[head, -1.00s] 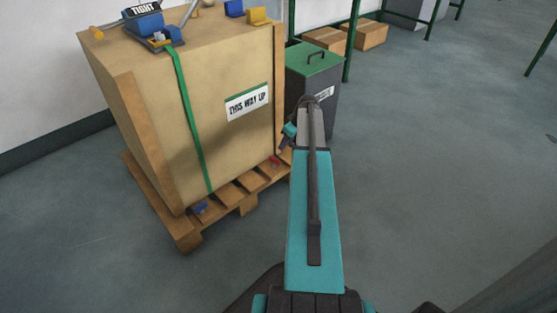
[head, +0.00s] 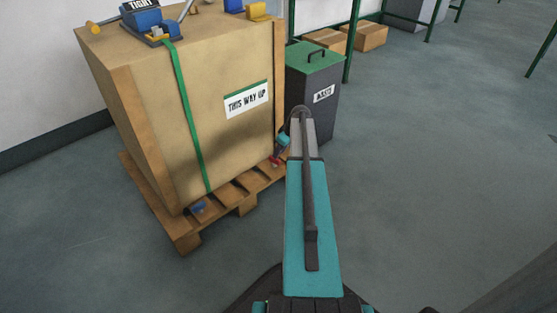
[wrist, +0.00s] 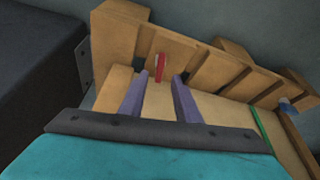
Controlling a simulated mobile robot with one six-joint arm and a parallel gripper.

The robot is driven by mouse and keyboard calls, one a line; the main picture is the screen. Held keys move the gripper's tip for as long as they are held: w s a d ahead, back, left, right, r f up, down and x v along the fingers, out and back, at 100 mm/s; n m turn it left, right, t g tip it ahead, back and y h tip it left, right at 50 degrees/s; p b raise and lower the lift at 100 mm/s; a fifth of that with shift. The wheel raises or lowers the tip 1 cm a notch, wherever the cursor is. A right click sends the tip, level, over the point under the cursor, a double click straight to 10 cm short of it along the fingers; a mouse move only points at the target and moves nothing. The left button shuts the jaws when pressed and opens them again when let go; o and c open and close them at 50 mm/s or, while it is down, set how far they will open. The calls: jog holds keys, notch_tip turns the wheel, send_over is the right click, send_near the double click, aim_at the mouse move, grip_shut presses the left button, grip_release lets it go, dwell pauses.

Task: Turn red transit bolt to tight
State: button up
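The red transit bolt (head: 274,161) sits at the near right corner of the pallet, at the foot of the wooden crate (head: 225,145). In the wrist view the red bolt (wrist: 160,68) shows as a narrow upright red piece with a pale end. My gripper (wrist: 160,79) is open, its two purple-grey fingers apart, with the bolt just beyond and between the tips. I see no contact. In the head view my gripper (head: 279,151) is small and partly hidden by my arm, right above the bolt.
A blue bolt (head: 198,207) is at the pallet's (head: 188,238) left front; a green strap (head: 188,120) runs down the crate. A dark waste bin (head: 318,105) with a green lid stands close to the right. The floor at right is clear.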

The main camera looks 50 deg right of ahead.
aim_at(274, 162)
jog(key=shift+b+x, duration=1.15)
jog(key=shift+x, duration=1.95)
